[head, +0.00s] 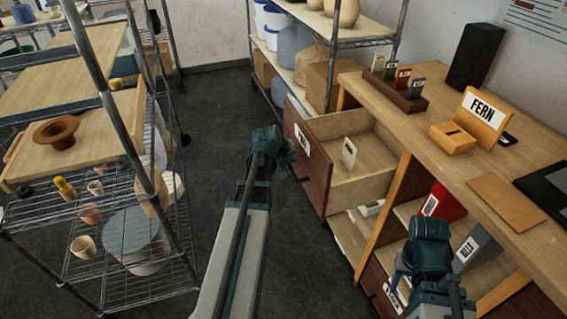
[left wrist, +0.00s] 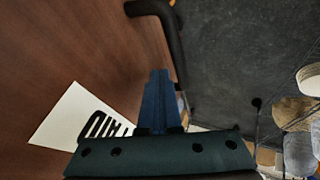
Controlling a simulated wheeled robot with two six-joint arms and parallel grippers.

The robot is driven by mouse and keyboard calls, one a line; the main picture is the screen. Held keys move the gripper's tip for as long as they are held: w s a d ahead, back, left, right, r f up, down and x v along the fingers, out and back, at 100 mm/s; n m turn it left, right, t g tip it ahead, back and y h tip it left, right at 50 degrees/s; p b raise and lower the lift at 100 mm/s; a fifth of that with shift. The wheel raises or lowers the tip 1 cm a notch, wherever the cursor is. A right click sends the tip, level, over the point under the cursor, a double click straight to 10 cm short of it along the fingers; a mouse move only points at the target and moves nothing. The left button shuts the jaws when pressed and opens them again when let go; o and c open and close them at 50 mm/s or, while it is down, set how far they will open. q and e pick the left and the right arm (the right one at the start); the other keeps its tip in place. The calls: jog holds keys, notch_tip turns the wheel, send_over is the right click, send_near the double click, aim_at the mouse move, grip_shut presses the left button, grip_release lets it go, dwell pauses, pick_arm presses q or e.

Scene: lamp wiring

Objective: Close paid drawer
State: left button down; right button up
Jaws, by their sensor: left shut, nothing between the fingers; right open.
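The paid drawer (head: 350,170) stands pulled out of the wooden desk in the head view, with a reddish-brown front and pale wood inside. A small tagged card (head: 348,152) stands in it. My left gripper (head: 288,156) is shut and empty, close in front of the drawer's front panel; contact cannot be told. In the left wrist view its blue fingers (left wrist: 158,100) are together beside the brown front (left wrist: 70,50), the white label (left wrist: 75,120), partly hidden, and a black handle (left wrist: 158,12). My right gripper (head: 398,274) is open, low by the desk's shelves.
The desk top (head: 450,140) carries a card rack (head: 395,92), a FERN sign (head: 483,115) and a tablet. A red binder (head: 436,203) stands on the shelf below. A wire rack (head: 120,230) with pots stands left. Dark floor (head: 215,130) lies free between.

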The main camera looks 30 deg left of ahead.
pick_arm(q)
jog(key=shift+w+d, duration=0.4)
jog(key=shift+w, duration=0.15)
jog(key=w+d, duration=1.6)
jog(key=w, duration=0.5)
jog(key=shift+w+d, duration=0.2)
jog(key=shift+d, duration=0.15)
jog(key=shift+w+d+r, duration=0.1)
